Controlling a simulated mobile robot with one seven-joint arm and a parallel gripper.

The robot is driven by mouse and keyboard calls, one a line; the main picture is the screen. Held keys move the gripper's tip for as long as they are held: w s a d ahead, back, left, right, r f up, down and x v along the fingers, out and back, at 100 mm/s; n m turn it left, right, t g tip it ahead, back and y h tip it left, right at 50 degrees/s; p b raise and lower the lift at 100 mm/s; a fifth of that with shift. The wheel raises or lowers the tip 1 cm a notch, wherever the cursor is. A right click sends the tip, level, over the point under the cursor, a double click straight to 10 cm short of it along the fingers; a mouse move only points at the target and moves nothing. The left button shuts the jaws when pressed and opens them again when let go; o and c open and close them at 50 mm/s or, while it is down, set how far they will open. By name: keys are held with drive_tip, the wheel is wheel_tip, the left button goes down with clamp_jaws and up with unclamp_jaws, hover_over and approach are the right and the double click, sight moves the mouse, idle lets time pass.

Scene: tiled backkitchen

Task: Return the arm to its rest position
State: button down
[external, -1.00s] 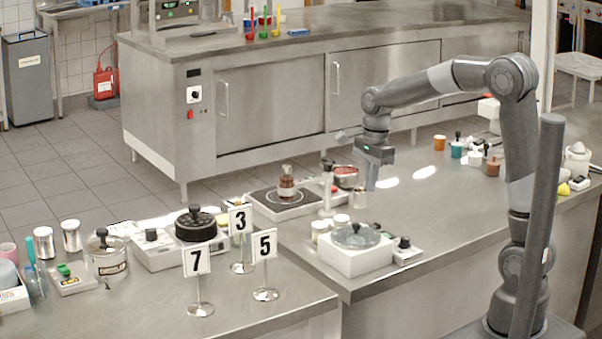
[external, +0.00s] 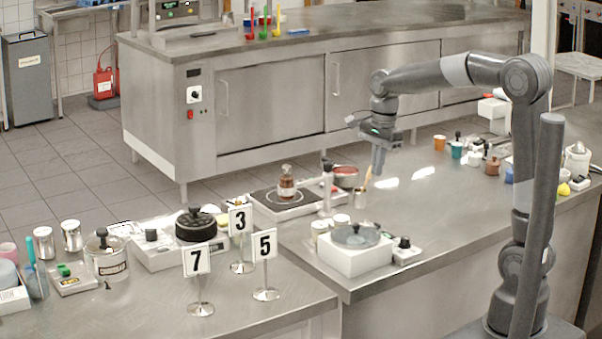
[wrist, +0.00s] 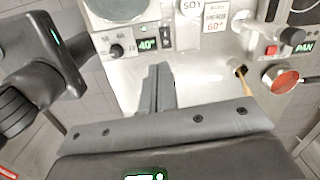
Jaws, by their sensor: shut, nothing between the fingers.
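My gripper (external: 379,160) hangs from my arm above the steel counter (external: 440,210), with its fingers pointing down. Its fingers are together and nothing is between them. In the wrist view the closed gripper (wrist: 158,85) shows over the bare counter. A small metal cup (external: 360,199) with a wooden stick (external: 367,178) in it stands on the counter just left of and below the fingertips. The stick also shows in the wrist view (wrist: 244,85), right of the fingers. The gripper is apart from both.
A hotplate (external: 285,201) with a brown bottle (external: 286,182) stands left of the gripper. A white unit (external: 352,258) with a glass dish is in front. Number signs 3, 5 and 7 (external: 196,262) stand nearer. Counter right of the gripper is clear up to several small pots (external: 474,158).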

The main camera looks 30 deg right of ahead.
drive_tip(key=s+d+n+t, duration=0.1)
drive_tip(key=s+d+n, duration=0.2)
drive_tip(key=s+n, duration=0.2)
drive_tip(key=s+d+n+t, duration=0.2)
drive_tip(key=s+d+n, duration=0.2)
drive_tip(key=s+n, duration=0.2)
drive_tip(key=s+d+n+t+h, duration=0.1)
drive_tip(key=s+d+n+t, duration=0.1)
drive_tip(key=s+n, duration=0.3)
drive_tip(key=s+d, duration=0.1)
drive_tip(key=s, duration=0.3)
drive_tip(key=shift+s+d+r+n, duration=0.2)
drive_tip(key=shift+d+r+n, duration=0.05)
drive_tip(key=shift+n, duration=0.05)
idle(1.3)
